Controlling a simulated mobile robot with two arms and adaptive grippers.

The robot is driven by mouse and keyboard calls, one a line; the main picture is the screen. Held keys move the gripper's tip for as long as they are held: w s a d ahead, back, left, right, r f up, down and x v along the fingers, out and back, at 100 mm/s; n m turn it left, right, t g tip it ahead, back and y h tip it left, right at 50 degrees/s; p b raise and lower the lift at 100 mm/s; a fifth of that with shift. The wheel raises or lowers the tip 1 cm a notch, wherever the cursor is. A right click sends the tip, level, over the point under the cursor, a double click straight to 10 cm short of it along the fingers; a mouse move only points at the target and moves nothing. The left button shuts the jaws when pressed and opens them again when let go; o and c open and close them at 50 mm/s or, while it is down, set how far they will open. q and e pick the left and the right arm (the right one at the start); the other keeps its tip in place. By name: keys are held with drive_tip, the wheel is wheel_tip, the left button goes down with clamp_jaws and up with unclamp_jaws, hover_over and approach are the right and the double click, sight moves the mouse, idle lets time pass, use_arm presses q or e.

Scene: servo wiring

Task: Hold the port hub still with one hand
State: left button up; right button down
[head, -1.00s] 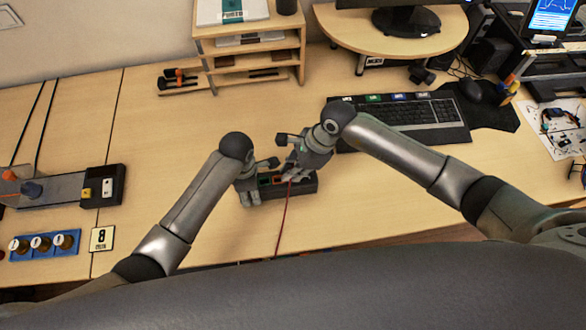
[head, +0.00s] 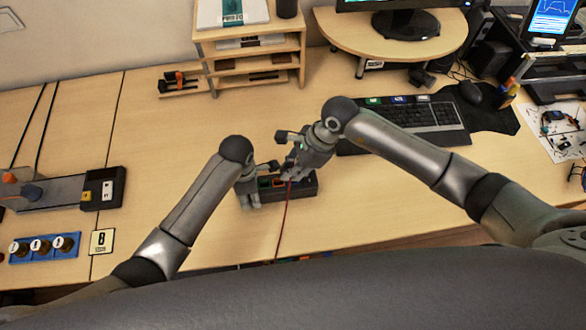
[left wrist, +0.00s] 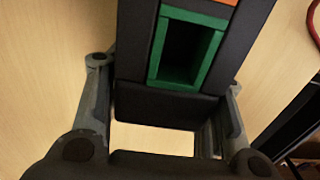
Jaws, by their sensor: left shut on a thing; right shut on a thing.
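The port hub (head: 308,187) is a dark bar lying on the desk in the head view, with coloured ports on top. In the left wrist view the hub (left wrist: 135,50) shows a green-rimmed open port (left wrist: 187,50) and an orange edge beyond it. My left gripper (head: 251,192) is shut on the hub's left end, one finger on each side. My right gripper (head: 291,174) is over the hub's right part, shut at the end of a red cable (head: 284,220). The cable's tip and any plug are hidden by its fingers.
A keyboard (head: 410,122) lies to the right, beyond my right arm. A wooden shelf unit (head: 222,68) stands behind. A blue tray with round knobs (head: 43,247) and a grey device (head: 103,188) are at the left. The desk left of the hub is mostly clear.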

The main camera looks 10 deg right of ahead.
drive_tip(key=shift+r, duration=0.55)
drive_tip(key=shift+a+r, duration=0.15)
drive_tip(key=shift+r, duration=1.8)
use_arm(q)
drive_tip(key=o, duration=1.2)
use_arm(e)
drive_tip(key=shift+d, duration=0.2)
use_arm(q)
wheel_tip(320, 180, up, 9)
drive_tip(key=shift+d+r, duration=0.1)
drive_tip(key=shift+r, duration=0.1)
use_arm(e)
drive_tip(key=shift+f, duration=0.1)
use_arm(q)
drive_tip(key=shift+r, duration=0.7)
